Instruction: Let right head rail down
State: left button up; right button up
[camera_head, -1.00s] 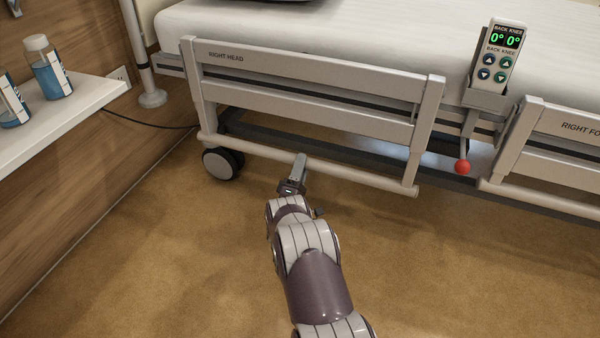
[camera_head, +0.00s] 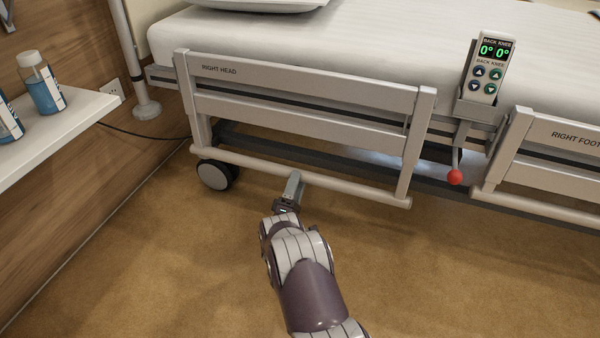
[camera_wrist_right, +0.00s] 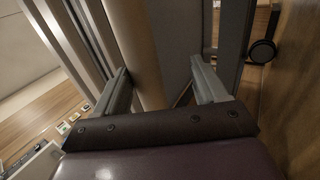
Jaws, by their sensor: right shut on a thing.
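The right head rail (camera_head: 300,98) stands raised along the near side of the bed, labelled RIGHT HEAD at its upper left. Its round lower bar (camera_head: 350,188) runs low between the two end posts. My right gripper (camera_head: 294,180) is shut on this lower bar, left of its middle. In the right wrist view the tan bar (camera_wrist_right: 137,45) passes between the two fingers of my gripper (camera_wrist_right: 160,66). A lever with a red knob (camera_head: 455,177) hangs just right of the rail. My left gripper is out of view.
The right foot rail (camera_head: 560,150) stands further right. A hand control (camera_head: 486,72) sits in a holder above the red knob. A bed caster (camera_head: 214,174) is left of my gripper. A shelf (camera_head: 60,130) with bottles is at left. The floor in front is clear.

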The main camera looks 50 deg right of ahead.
jog(key=p+v, duration=0.2)
jog(key=v, duration=0.8)
jog(key=shift+d+f, duration=0.1)
jog(key=shift+d, duration=0.05)
